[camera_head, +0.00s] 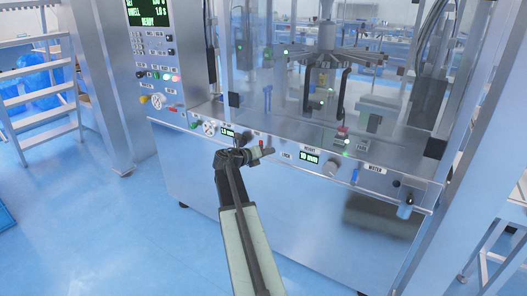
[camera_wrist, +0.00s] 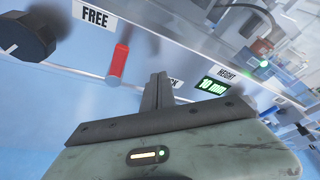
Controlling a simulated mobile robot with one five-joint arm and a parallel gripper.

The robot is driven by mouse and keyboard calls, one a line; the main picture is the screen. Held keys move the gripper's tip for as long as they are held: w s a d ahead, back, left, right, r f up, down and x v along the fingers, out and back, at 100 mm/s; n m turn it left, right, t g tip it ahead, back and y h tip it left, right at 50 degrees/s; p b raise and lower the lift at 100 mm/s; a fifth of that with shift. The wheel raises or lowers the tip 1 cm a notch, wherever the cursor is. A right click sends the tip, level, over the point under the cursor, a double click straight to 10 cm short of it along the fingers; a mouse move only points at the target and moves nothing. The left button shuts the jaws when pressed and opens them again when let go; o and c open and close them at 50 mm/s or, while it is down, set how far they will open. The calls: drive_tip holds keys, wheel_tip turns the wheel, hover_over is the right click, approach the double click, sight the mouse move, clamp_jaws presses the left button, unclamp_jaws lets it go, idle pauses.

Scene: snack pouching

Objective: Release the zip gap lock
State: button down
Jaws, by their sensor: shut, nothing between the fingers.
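A small red lever (camera_wrist: 119,60) stands out from the machine's front panel in the wrist view, left of my fingertips. A white label reading FREE (camera_wrist: 95,16) is above and left of it. Another label (camera_wrist: 174,83), ending in "CK", is partly hidden behind my fingers. My gripper (camera_wrist: 160,80) is shut and empty, pointing at the panel between the red lever and the green display. A gap shows in the picture between the fingers and the lever; depth is hard to tell. In the head view my gripper (camera_head: 270,151) is in front of the panel's middle.
A green display reading 10 mm (camera_wrist: 213,86) sits right of my fingers under a HEIGHT label. A black knob (camera_wrist: 24,38) is at the left. In the head view, a grey knob (camera_head: 331,171) and clear guard panels border the filling machine. The blue floor in front is open.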

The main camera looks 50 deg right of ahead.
drive_tip(key=w+a, duration=0.2)
drive_tip(key=a, duration=0.7)
drive_tip(key=shift+a, duration=0.25)
drive_tip(key=shift+f, duration=0.1)
